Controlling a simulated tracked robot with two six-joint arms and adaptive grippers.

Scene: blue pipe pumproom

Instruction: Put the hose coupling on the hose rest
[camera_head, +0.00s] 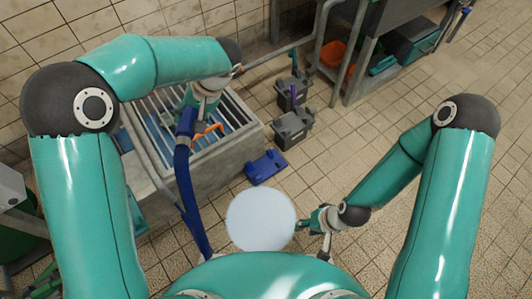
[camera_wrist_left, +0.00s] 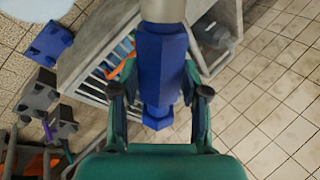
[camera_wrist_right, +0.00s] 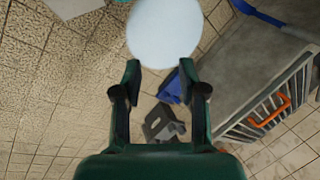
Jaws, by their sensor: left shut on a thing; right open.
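My left gripper (camera_wrist_left: 160,78) is shut on the blue hose coupling (camera_wrist_left: 160,60), which sits between the two fingers. In the head view the coupling (camera_head: 186,121) is above the grated concrete basin, with the blue hose (camera_head: 187,187) hanging down from it. An orange bracket (camera_head: 207,132), possibly the hose rest, shows just beside the coupling, over the grate; it also shows in the right wrist view (camera_wrist_right: 270,111). The coupling looks apart from it, but I cannot be sure. My right gripper (camera_head: 312,223) is open and empty, low at the right of the basin.
A pale round thing (camera_head: 260,219) lies between the basin and my right gripper. A blue block (camera_head: 266,167) and grey boxes (camera_head: 291,127) stand on the tiled floor right of the basin (camera_head: 235,150). A rack (camera_head: 355,60) stands behind. Floor at the right is clear.

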